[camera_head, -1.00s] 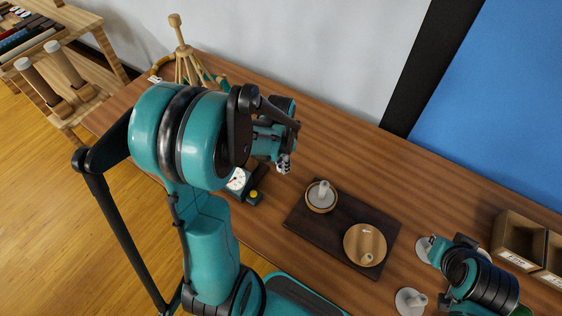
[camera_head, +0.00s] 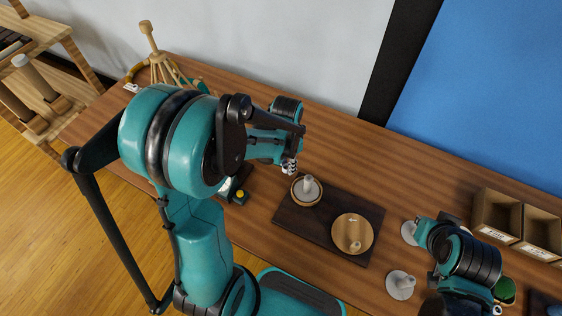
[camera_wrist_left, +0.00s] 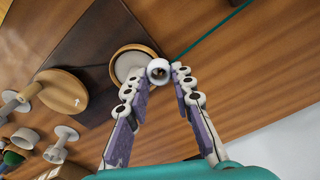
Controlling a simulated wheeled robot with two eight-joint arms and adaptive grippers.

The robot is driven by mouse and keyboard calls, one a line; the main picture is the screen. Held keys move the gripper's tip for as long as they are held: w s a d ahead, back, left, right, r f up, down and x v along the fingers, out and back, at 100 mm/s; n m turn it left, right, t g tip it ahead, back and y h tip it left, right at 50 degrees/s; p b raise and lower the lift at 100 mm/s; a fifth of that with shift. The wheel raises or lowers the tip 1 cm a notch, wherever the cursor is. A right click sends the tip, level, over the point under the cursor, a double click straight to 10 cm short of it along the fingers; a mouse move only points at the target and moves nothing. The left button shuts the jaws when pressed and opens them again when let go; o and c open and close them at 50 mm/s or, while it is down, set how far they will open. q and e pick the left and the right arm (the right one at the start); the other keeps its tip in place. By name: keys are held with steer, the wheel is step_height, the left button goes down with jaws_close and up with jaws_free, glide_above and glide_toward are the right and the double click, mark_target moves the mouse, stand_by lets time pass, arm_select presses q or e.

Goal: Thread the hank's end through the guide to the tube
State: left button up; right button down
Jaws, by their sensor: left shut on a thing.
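My left gripper (camera_head: 289,168) is just above and left of the pale upright tube (camera_head: 308,184) in the head view. The tube stands on a round wooden-rimmed base (camera_head: 296,199). In the left wrist view the gripper (camera_wrist_left: 165,70) has its fingertips on either side of the tube's round open top (camera_wrist_left: 158,69); contact cannot be told. A thin green strand (camera_wrist_left: 213,32) runs from the fingertips to the upper right, its held end hidden. A wooden stand with splayed arms (camera_head: 155,45) is at the back left. I cannot pick out the guide. My right gripper is mostly hidden at lower right.
A wooden disc with a knob (camera_head: 343,226) shares the dark board (camera_head: 322,235) with the tube. Pale spools (camera_head: 401,285) and wooden bins (camera_head: 497,213) are at right. A gauge with a yellow button (camera_head: 238,194) lies beside my left arm. Bare table shows behind the board.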

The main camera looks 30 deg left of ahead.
mark_target(310, 178)
arm_select(q)
steer(key=shift+w+d+r+p, duration=0.2)
steer(key=shift+d, duration=1)
steer(key=shift+w+d+r+p, duration=0.25)
steer(key=shift+d, duration=1)
steer(key=shift+w+d+r+p, duration=0.2)
steer(key=shift+d, duration=1)
steer(key=shift+d+f+b, duration=0.1)
steer(key=shift+f+b, duration=1.1)
steer(key=shift+f, duration=0.05)
steer(key=o, duration=0.8)
step_height(310, 178, up, 12)
steer(key=shift+s, duration=0.15)
